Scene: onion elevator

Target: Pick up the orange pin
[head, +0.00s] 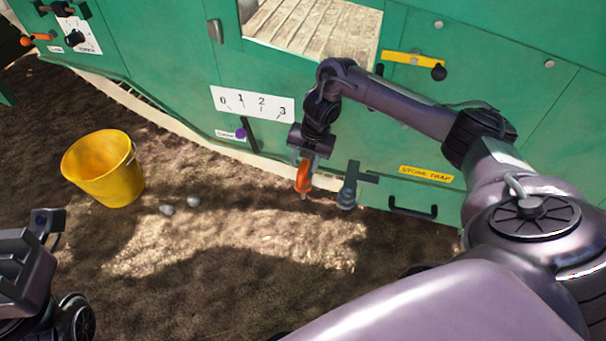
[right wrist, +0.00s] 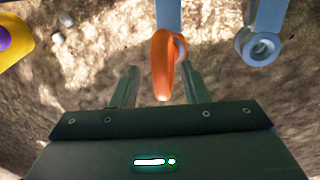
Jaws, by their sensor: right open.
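The orange pin (head: 303,178) hangs low against the green machine in the head view, right under my right gripper (head: 305,160). In the right wrist view the orange pin (right wrist: 161,65) has a looped top and a tapered end, and it lies between the two spread fingers of my right gripper (right wrist: 161,78). The fingers are open, with a visible gap on either side of the pin. A grey-blue bar (right wrist: 167,14) shows just behind the pin. My left gripper (head: 32,260) is partly in view at the lower left, and its jaws cannot be made out.
A grey lug with a hole (right wrist: 261,46) hangs right of the pin, by the stone trap handle (head: 412,211). A lever with a purple knob (head: 241,133) is left of it. A yellow bucket (head: 103,170) and two stones (head: 193,201) are on the soil.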

